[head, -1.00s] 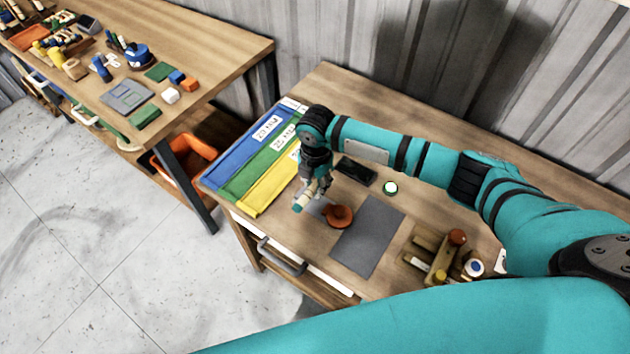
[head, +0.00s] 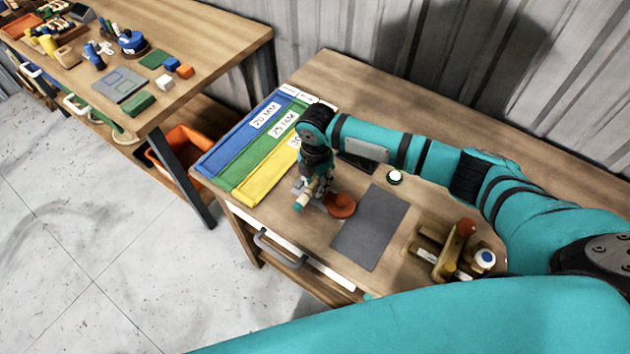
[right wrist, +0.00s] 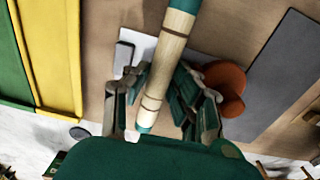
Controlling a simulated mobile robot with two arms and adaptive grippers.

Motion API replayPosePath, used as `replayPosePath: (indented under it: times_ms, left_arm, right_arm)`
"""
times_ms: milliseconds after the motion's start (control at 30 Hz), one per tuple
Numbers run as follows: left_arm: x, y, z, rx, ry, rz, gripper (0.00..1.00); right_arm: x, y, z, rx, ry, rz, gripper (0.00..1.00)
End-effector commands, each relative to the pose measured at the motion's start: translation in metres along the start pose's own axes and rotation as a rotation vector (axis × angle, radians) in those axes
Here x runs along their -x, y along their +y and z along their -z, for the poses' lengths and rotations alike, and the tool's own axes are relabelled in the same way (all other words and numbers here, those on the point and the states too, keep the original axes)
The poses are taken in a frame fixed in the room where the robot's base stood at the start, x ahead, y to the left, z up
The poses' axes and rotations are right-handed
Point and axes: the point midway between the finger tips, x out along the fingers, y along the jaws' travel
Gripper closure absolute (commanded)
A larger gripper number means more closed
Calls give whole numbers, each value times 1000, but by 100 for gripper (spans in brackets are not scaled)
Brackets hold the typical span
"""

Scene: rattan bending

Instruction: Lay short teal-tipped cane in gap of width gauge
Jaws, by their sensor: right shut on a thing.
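My right gripper (head: 316,190) is shut on a short pale cane (head: 303,201) over the near part of the workbench. In the right wrist view the cane (right wrist: 166,55) slants between the fingers (right wrist: 160,88), with a teal tip at each end and dark bands. Behind it is a light grey flat piece (right wrist: 200,43) with a small raised block (right wrist: 123,57), likely the width gauge. The cane and fingers hide much of it, so I cannot tell whether the cane touches it or where its gap is. My left gripper is out of view.
A round orange-brown object (head: 341,206) sits close right of my gripper. Beyond are a grey mat (head: 370,228), a wooden stand (head: 452,250) and a green-lit button (head: 395,177). Blue, green and yellow (head: 262,180) labelled strips lie left. The drawer handle (head: 277,250) is in front.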

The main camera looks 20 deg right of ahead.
Motion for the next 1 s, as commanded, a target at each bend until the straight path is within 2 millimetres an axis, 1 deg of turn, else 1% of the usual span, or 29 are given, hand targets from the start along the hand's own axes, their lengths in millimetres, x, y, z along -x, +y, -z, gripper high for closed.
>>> replayPosePath:
  times_ms: [33, 67, 200, 267, 533, 633, 767, 1000]
  left_arm:
    - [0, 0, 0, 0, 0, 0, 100]
    - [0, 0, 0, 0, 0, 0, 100]
    - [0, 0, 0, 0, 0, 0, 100]
    - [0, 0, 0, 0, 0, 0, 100]
    - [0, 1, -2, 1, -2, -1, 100]
    - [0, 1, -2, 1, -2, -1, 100]
    - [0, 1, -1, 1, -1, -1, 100]
    - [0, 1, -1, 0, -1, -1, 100]
  right_arm:
    - [0, 0, 0, 0, 0, 0, 100]
    - [0, 0, 0, 0, 0, 0, 75]
    - [0, 0, 0, 0, 0, 0, 57]
    - [0, 0, 0, 0, 0, 0, 49]
    - [1, 0, 0, 0, 0, 0, 49]
    - [7, 0, 0, 0, 0, -1, 49]
    - [27, 1, -1, 1, -2, -3, 49]
    - [80, 1, -1, 0, -2, -3, 49]
